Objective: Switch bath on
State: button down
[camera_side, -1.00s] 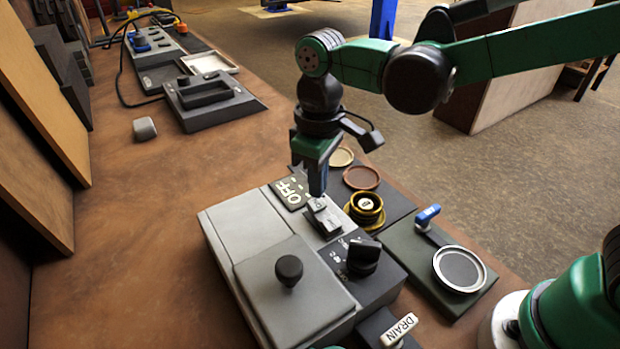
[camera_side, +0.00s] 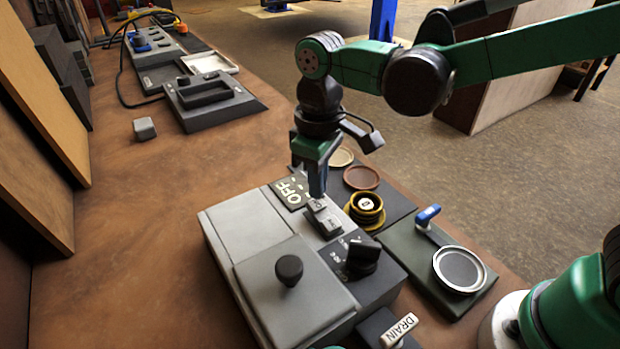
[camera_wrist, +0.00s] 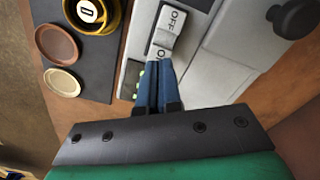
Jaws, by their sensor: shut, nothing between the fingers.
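The bath is a grey box (camera_side: 235,232) with a square lid and black knob (camera_side: 288,268). A dark panel reading "OFF" (camera_side: 289,190) lies beyond the rocker in the side view. My gripper (camera_side: 317,195) is shut and empty, pointing down at the rocker's far end. In the wrist view its blue fingertips (camera_wrist: 158,66) are at the "O…" end; contact cannot be told.
A black dial (camera_side: 362,256) and a DRAIN handle (camera_side: 398,330) are nearer on the bath. Yellow rings (camera_side: 366,208) and round discs (camera_side: 361,177) sit close to its right. A green plate with a blue-handled lever (camera_side: 428,214) lies further right. Open bench (camera_side: 130,225) is at left.

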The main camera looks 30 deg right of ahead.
aim_at(318, 204)
jog(key=shift+f, duration=1.2)
dwell(0.4)
jog(key=shift+r, duration=3.5)
jog(key=s+d+m+t, duration=0.2)
jog(key=d+m+t, duration=0.1)
jog(key=d, duration=0.3)
jog(key=s+d+f+m+t, duration=0.1)
jog(key=s+d+m+t, duration=0.2)
jog(key=d, duration=0.3)
jog(key=shift+s+f+t, duration=0.15)
jog(key=shift+f+t, duration=0.15)
jog(key=shift+t, duration=0.3)
